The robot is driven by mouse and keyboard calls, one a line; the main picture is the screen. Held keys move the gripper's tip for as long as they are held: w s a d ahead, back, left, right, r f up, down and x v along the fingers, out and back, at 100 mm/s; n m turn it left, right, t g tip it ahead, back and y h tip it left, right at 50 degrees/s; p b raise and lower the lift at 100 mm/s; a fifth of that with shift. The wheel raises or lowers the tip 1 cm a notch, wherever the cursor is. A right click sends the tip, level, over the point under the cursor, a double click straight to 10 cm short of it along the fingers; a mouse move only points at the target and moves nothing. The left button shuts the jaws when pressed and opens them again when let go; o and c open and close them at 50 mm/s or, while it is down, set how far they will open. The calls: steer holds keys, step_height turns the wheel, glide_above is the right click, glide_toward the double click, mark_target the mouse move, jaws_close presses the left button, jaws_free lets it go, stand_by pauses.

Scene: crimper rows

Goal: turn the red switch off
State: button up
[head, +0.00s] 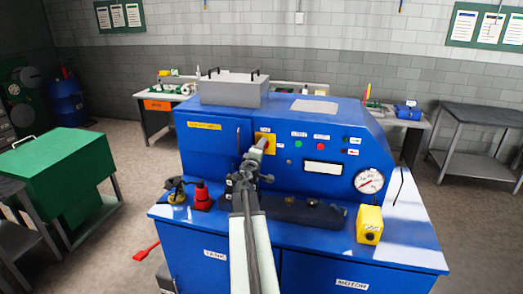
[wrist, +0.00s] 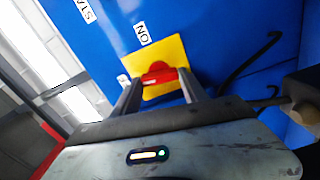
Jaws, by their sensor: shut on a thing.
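The red switch (wrist: 158,72) sits on a yellow plate (wrist: 176,50) fixed to the blue machine. In the wrist view an "ON" label (wrist: 142,34) is beside the plate, and a smaller white label (wrist: 123,79) lies at the plate's edge. My gripper (wrist: 157,82) has one finger at each end of the red switch handle and is shut on it. In the head view my gripper (head: 259,146) reaches the yellow plate (head: 270,143) on the machine's front panel; the red switch is hidden there behind the gripper.
The blue machine (head: 210,165) carries buttons, a display (head: 323,167) and a round gauge (head: 369,181). On its ledge are a red object (head: 202,198) and a yellow box (head: 369,224). A dark cable (wrist: 245,60) hangs near the gripper in the wrist view.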

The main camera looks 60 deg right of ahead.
steer(key=shift+f+n, duration=0.1)
steer(key=shift+n, duration=1.1)
steer(key=o, duration=1.4)
steer(key=v, duration=0.8)
steer(key=shift+d, duration=0.1)
